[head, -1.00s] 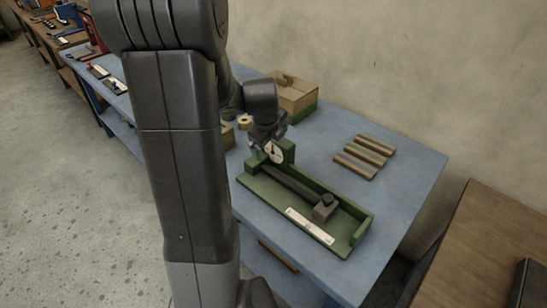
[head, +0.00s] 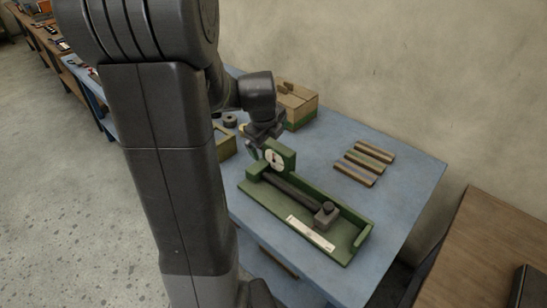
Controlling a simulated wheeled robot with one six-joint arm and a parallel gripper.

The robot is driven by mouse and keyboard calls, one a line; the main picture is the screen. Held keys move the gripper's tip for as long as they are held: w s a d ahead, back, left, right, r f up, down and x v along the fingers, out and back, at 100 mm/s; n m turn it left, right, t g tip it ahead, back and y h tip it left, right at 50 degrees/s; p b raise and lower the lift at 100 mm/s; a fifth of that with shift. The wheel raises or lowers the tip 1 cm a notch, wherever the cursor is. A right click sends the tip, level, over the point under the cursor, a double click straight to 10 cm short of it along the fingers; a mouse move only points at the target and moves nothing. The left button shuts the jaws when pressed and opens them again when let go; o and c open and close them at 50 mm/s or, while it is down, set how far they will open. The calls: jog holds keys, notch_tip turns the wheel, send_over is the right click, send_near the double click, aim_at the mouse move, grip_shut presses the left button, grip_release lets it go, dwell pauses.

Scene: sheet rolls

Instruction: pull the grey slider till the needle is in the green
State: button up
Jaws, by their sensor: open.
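A green gauge fixture (head: 345,252) lies on the blue table, with a raised back wall and a dark rail along its length. The grey slider (head: 327,214), a block with a dark knob on top, sits near the right end of the rail. A round white dial (head: 274,159) with a needle stands at the left end; the needle's position against any green zone is too small to read. My gripper (head: 253,147) hangs just left of and behind the dial, well apart from the slider. It is open, and its fingertips are partly hidden.
Several wooden strips (head: 364,163) lie on the blue table (head: 412,172) behind the fixture. A cardboard box (head: 300,104) stands at the back, and a small wooden box (head: 225,146) is left of my gripper. The table's right side is clear. A brown table (head: 490,240) stands at right.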

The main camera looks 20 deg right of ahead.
jog(key=p+v, duration=0.1)
jog(key=v, duration=0.3)
jog(key=shift+s+r, duration=0.1)
jog(key=shift+r, duration=0.2)
jog(key=shift+a+f, duration=0.1)
